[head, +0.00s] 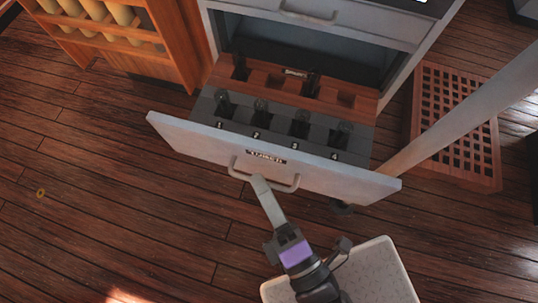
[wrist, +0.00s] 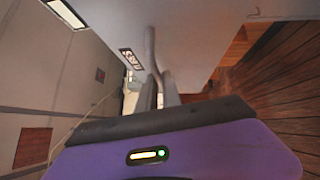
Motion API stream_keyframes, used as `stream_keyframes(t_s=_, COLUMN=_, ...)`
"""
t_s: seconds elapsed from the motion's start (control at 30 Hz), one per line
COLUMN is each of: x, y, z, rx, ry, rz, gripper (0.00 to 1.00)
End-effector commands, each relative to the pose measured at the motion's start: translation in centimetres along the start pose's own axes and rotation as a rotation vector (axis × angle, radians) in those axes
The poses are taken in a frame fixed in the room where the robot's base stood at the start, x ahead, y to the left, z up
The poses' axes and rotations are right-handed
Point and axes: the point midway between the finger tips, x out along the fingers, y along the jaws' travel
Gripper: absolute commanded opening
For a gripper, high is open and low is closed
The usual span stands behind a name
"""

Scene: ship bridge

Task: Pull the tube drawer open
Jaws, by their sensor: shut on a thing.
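The tube drawer (head: 330,181) has a pale grey front with a small dark label (head: 265,157) and stands well out from its cabinet in the head view. Inside it, dark glassy tubes stand in numbered slots of a black rack (head: 283,128), with a wooden part behind. The drawer's bar handle (head: 288,187) is on the front. My gripper (head: 262,182) is shut on the handle's left part. In the wrist view, the gripper fingers (wrist: 160,92) close around the handle (wrist: 150,50) beside the pale drawer front (wrist: 205,40).
Another drawer with a handle (head: 308,16) sits above, closed. A wooden rack with pale rolls (head: 122,15) stands at left. A wooden grating (head: 455,120) lies on the floor at right, with a pale slanted bar (head: 455,120) crossing it. The plank floor at left (head: 80,190) is mostly clear.

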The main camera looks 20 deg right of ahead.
Motion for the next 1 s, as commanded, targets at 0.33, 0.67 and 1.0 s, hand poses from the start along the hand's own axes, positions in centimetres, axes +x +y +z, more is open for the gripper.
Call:
stream_keyframes(t_s=0.33, x=-1.5, y=0.3, z=-1.4, rx=-0.001, ry=-0.001, rz=-0.003, gripper=0.0)
stream_keyframes(t_s=0.67, x=-1.7, y=0.3, z=-1.7, rx=0.0, ry=0.003, rz=-0.002, gripper=0.0)
stream_keyframes(t_s=1.0, x=-1.6, y=0.4, z=-1.6, rx=0.0, ry=0.002, rz=-0.001, gripper=0.31)
